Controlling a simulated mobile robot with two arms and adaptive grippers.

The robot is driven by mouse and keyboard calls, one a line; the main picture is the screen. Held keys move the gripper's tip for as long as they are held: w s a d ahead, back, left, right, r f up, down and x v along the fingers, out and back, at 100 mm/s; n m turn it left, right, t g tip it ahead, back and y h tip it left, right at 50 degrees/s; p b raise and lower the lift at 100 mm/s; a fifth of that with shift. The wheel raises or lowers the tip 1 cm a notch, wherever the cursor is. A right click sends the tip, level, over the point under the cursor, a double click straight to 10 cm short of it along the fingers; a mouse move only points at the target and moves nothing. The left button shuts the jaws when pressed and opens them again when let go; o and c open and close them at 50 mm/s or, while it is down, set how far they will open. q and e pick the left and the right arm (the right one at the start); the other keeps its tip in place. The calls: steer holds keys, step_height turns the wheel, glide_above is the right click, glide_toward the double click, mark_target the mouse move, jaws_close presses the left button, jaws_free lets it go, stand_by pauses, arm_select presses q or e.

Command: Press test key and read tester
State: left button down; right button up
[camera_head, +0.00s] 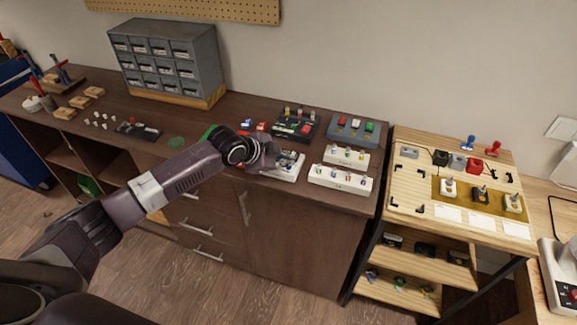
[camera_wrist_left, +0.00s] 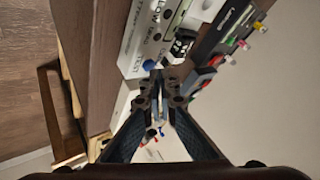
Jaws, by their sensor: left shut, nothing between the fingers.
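The tester is a white box (camera_head: 290,171) near the front edge of the brown cabinet top, partly hidden by my left gripper in the head view. In the left wrist view its white face (camera_wrist_left: 133,42) carries printed lettering. A small blue key (camera_wrist_left: 149,65) shows on it, right by my fingertips. My left gripper (camera_head: 270,157) is shut and empty over the left part of the tester. Its closed fingers (camera_wrist_left: 152,82) reach toward the blue key; I cannot tell whether they touch it. The tester's reading is not legible. My right gripper is not in view.
White boxes with knobs (camera_head: 340,180) stand right of the tester. A dark box (camera_head: 296,128) and a grey box (camera_head: 353,130) with coloured parts stand behind. A grey drawer unit (camera_head: 165,60) is at the back left. A wooden bench (camera_head: 410,205) stands at the right.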

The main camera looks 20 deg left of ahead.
mark_target(287, 170)
arm_select(q)
steer(key=shift+f, duration=0.5)
stand_by(0.5)
steer(key=shift+r, duration=0.15)
steer(key=shift+r+p, duration=0.7)
steer(key=shift+r, duration=0.05)
step_height(287, 170, up, 5)
steer(key=p, duration=0.4)
steer(key=shift+r+p, duration=0.1)
steer(key=shift+p, duration=0.2)
steer(key=shift+s, duration=0.1)
stand_by(0.5)
